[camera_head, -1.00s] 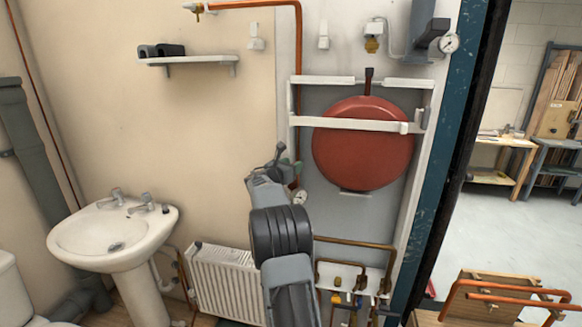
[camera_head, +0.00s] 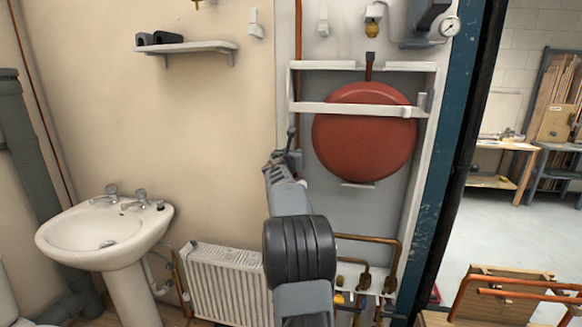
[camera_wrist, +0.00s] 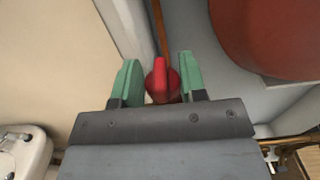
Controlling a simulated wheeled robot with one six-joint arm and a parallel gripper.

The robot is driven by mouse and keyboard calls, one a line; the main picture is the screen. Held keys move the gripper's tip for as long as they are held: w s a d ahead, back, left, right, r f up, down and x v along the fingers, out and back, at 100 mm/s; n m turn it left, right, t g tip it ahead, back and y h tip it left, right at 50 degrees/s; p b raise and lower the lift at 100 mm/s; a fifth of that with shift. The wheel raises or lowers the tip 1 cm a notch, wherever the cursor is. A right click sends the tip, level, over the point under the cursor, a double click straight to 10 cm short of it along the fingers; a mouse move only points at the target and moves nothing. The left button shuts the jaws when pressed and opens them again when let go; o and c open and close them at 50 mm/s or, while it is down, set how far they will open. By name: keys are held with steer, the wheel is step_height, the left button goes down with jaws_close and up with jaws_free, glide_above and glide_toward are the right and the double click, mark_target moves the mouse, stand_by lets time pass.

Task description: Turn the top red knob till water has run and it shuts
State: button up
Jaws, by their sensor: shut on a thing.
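My gripper (camera_wrist: 160,78) has green fingers, one on each side of a red knob (camera_wrist: 161,80) in the wrist view, and it is shut on the knob. The knob's narrow red handle stands upright between the fingers, with its round red base below. A copper pipe runs behind it. In the head view, my gripper (camera_head: 291,150) is at the copper pipe (camera_head: 298,75), left of the big red tank. My arm hides the knob there. No running water can be made out.
The red round tank (camera_head: 362,140) hangs in a white frame (camera_head: 350,109) just right of my gripper. A white radiator (camera_head: 225,285) stands below left, and a sink (camera_head: 105,225) is further left. Copper pipes (camera_head: 365,240) and valves are below the tank.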

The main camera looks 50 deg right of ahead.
steer(key=shift+t, duration=0.3)
steer(key=o, duration=0.9)
steer(key=b+v, duration=0.3)
steer(key=v, duration=1.1)
steer(key=shift+d+r, duration=0.1)
steer(key=shift+r, duration=0.05)
